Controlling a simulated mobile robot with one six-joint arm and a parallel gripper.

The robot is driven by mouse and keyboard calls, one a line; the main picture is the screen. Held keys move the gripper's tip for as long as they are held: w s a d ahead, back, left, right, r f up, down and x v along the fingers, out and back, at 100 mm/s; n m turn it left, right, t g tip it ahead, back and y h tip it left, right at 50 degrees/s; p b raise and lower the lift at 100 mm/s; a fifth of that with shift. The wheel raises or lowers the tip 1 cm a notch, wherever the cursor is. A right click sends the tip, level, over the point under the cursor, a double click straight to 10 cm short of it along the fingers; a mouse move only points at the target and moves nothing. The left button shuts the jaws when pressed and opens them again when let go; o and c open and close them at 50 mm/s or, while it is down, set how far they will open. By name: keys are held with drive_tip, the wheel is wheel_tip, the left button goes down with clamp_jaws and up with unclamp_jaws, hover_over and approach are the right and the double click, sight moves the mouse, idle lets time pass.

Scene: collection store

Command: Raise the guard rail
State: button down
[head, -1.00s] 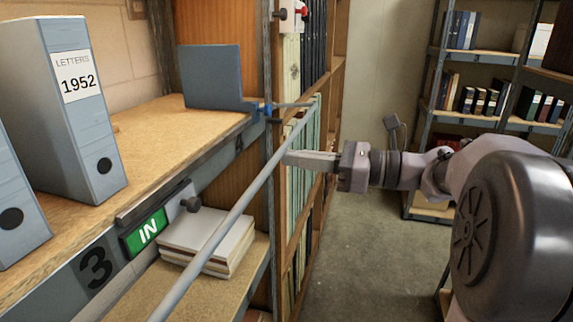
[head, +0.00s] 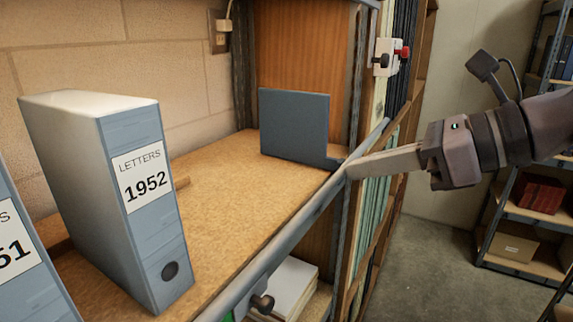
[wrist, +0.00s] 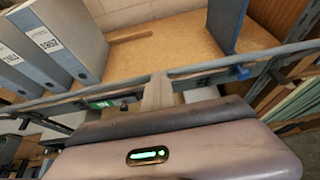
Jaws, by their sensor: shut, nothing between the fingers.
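The guard rail (head: 300,224) is a long grey bar running along the front edge of the wooden shelf, from the lower left to the upright at the right. It also crosses the wrist view (wrist: 203,69). My gripper (head: 352,172) comes in from the right, shut and empty. Its fingertips are at the rail near its right part; in the wrist view the shut fingers (wrist: 157,92) reach up to the rail from below. I cannot tell whether they press on it. A blue fitting (wrist: 240,73) sits by the rail in the wrist view.
A LETTERS 1952 box file (head: 105,200) stands on the shelf (head: 225,205), beside another file at the left. A blue-grey bookend (head: 294,124) stands at the shelf's right end. White books (head: 290,285) lie on the level below. The aisle floor (head: 430,265) is clear.

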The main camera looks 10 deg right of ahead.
drive_tip(key=w+a+r+g+h, duration=0.3)
drive_tip(key=w+a+h, duration=0.1)
drive_tip(key=a, duration=0.2)
drive_tip(key=shift+w+h, duration=0.15)
drive_tip(key=shift+h, duration=0.15)
drive_tip(key=shift+w+a, duration=0.1)
drive_tip(key=shift+a, duration=0.1)
idle(0.4)
drive_tip(key=shift+r, duration=0.1)
